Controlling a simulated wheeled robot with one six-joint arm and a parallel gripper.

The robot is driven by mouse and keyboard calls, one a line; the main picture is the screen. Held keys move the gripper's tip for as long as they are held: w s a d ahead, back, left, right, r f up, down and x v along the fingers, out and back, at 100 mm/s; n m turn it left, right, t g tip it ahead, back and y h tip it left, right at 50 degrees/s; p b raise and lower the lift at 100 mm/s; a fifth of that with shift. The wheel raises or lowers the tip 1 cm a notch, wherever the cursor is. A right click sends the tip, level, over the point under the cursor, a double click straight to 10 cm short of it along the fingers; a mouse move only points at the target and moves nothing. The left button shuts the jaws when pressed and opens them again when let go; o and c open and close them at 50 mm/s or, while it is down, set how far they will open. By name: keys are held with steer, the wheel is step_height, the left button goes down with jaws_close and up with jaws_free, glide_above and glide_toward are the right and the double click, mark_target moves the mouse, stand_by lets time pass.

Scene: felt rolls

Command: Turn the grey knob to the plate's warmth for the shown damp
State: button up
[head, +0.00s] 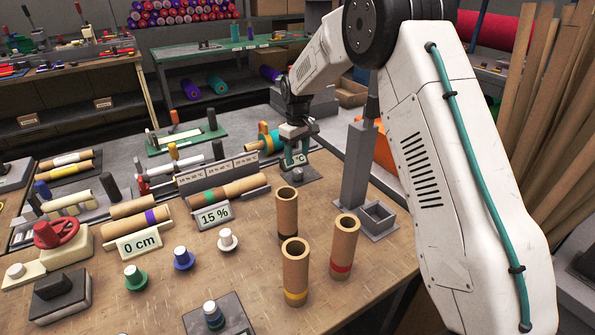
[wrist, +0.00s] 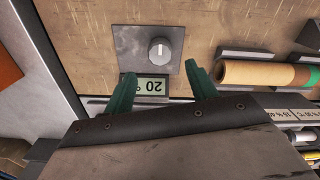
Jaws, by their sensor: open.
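The grey knob (wrist: 160,50) with a pale top sits on a dark grey plate (wrist: 127,42) in the wrist view. A small display (wrist: 144,87) beside it reads 20 °. My gripper (wrist: 160,82) is open, its two green fingers apart with nothing between them; the knob lies beyond the fingertips. In the head view my gripper (head: 296,157) hangs above the knob's plate (head: 299,176), partly hiding the display. A damp sign (head: 213,216) reads 15 %. A row of cards (head: 217,172) behind it carries small percent and degree values, too small to read surely.
Three upright cardboard tubes (head: 294,271) stand right of centre. A grey post (head: 357,165) and square tray (head: 377,218) stand near the table's right edge. A 0 cm sign (head: 139,244), pegs and a red wheel (head: 58,232) are at left. The wood around the knob's plate is mostly clear.

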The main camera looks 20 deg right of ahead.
mark_target(298, 170)
step_height(298, 170, down, 7)
steer(key=shift+f, duration=0.1)
steer(key=shift+s, duration=0.1)
steer(key=c, duration=1)
